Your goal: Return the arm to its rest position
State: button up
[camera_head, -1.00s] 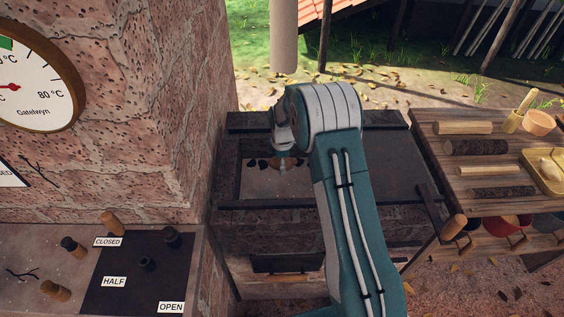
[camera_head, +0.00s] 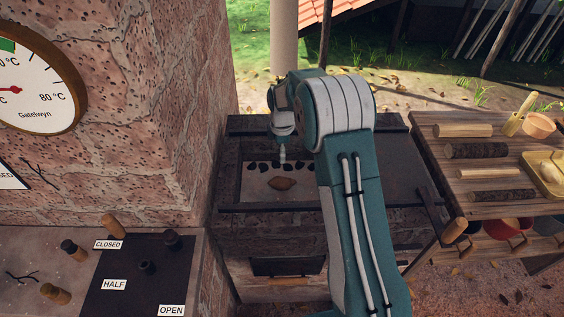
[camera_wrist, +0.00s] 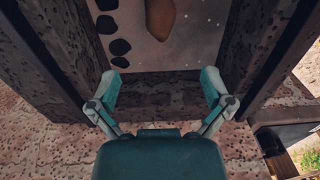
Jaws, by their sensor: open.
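My arm, teal and white, rises in the middle of the head view and bends over toward a brick firebox. My gripper (camera_wrist: 161,88) shows in the wrist view with its two fingers spread wide and nothing between them. In the head view the lower wrist end hangs above the open pit of the firebox, and the fingers are hard to make out there. A brown oval lump (camera_head: 282,184) lies on the pale speckled pit floor, apart from the gripper. It also shows in the wrist view (camera_wrist: 160,18), beyond the fingers.
Several dark lumps (camera_wrist: 119,46) line the pit. A brick wall with a round temperature gauge (camera_head: 30,85) stands left. A dark panel (camera_head: 135,270) reads CLOSED, HALF, OPEN. A wooden table (camera_head: 480,190) with logs and bowls stands right. A pale post (camera_head: 284,45) rises behind.

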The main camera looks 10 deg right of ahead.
jog(key=s+r+m+t, duration=0.1)
jog(key=s+r+m, duration=0.3)
jog(key=s+r, duration=0.55)
jog(key=s+r+m+t, duration=0.25)
jog(key=s+r, duration=0.35)
jog(key=r, duration=0.7)
jog(key=s+r+m+t, duration=0.1)
jog(key=s+m, duration=0.8)
jog(key=s, duration=1)
jog(key=shift+s+r+t, duration=0.2)
jog(key=shift+s+t, duration=0.2)
jog(key=shift+t, duration=0.25)
jog(key=shift+d, duration=0.1)
